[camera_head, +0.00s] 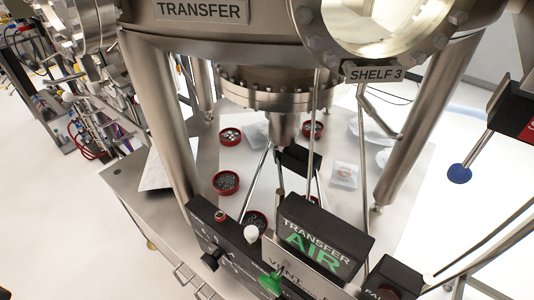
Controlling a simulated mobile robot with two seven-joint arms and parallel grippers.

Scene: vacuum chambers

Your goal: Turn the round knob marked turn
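No lettering that reads "turn" is legible in this view, so I cannot tell which knob carries that mark. A dark control panel (232,254) stands at the lower middle, with small white markings too small to read. A white ball knob (251,233) shows at its upper right, and a green knob (271,283) sits lower down. A small dark round part (210,262) sits on the panel's left side. Neither of my grippers can be made out.
A black box (320,232) labelled TRANSFER AIR stands beside the panel. Steel chamber legs (160,110) frame a metal table (132,195) holding red-rimmed dishes of small parts (226,182). A blue disc (459,174) on a rod juts in at right. White floor lies left.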

